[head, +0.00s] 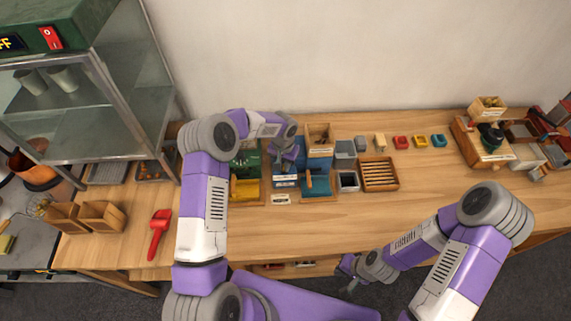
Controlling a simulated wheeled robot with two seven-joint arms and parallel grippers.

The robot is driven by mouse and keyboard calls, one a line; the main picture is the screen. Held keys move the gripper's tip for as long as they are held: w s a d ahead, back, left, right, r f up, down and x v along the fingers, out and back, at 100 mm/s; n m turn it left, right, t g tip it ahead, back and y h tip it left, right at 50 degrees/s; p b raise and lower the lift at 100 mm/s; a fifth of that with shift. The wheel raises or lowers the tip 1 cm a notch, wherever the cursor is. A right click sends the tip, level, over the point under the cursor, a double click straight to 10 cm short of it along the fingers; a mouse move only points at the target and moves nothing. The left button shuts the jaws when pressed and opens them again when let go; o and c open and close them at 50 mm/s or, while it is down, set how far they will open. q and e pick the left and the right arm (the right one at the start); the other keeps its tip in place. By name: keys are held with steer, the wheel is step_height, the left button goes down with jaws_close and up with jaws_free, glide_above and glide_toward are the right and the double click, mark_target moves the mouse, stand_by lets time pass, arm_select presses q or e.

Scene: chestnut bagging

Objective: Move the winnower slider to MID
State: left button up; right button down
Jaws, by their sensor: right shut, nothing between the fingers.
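The winnower appears to be the green and blue bench unit (316,165) at the middle of the table, though I cannot be sure of its exact extent. A yellow tray (244,191) sits at its lower left, and a small label card (281,199) lies in front. My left gripper (286,163) is over the middle of this unit, pointing down. Its fingers are too small and covered to tell open from shut. I cannot make out the slider or its setting. My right gripper (347,276) is shut and empty, low in front of the table's front edge.
Red, yellow and blue small bins (420,142) are behind. A red scoop (158,232) lies left. A metal shelf (110,120) rises at the left. The table's right-centre front is clear.

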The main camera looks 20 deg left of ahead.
arm_select(q)
steer(key=o, duration=0.3)
steer(key=shift+d, duration=0.15)
step_height(320, 180, up, 8)
steer(key=shift+f+b, duration=0.15)
steer(key=shift+b, duration=0.2)
